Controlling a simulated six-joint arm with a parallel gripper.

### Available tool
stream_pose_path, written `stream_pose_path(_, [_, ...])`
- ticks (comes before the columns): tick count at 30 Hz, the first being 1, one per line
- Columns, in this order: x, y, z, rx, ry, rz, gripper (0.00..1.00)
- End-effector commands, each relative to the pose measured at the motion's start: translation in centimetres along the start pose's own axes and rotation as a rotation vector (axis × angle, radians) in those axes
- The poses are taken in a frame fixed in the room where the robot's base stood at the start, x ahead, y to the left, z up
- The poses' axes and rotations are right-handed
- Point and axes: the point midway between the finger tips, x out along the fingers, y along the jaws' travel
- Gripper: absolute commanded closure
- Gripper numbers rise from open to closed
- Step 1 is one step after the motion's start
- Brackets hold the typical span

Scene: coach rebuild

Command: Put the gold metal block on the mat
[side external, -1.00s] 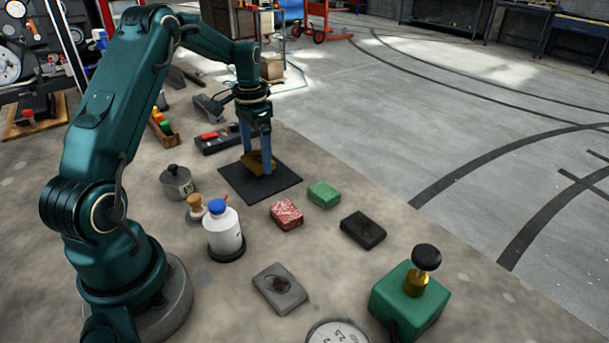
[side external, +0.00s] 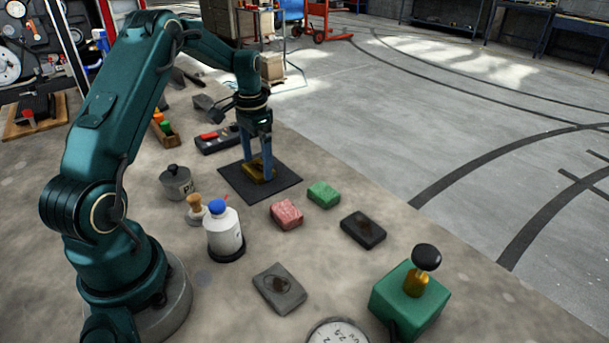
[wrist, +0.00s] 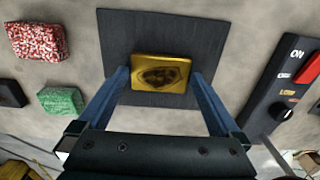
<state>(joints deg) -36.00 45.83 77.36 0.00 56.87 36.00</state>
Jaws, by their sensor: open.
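The gold metal block (side external: 256,169) lies flat on the dark mat (side external: 232,183), near its middle. In the wrist view the gold block (wrist: 160,73) shows a dark oval mark on its top, and the mat (wrist: 160,28) spreads around it. My gripper (side external: 257,176) is open, with its blue fingers reaching down on either side of the block. The block's far side is partly hidden by the fingers in the side view.
A red-speckled block (side external: 286,214), a green block (side external: 323,194) and a black block (side external: 363,230) lie right of the mat. A switch box (side external: 216,139) stands behind it. A grey pot (side external: 176,182) and a white bottle (side external: 224,233) stand to the left.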

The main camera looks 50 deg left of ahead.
Motion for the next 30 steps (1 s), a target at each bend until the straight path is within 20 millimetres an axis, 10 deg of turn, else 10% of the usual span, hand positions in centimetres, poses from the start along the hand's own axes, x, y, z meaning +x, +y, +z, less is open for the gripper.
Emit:
stream_pose_path(13, [-9.0,-0.1,-0.1,0.0,0.006,-0.004,0.0])
stream_pose_path(23, [-11.6,0.3,0.0,0.001,0.005,-0.004,0.0])
stream_pose_path(30, [-14.9,5.2,0.7,0.009,0.08,-0.045,0.0])
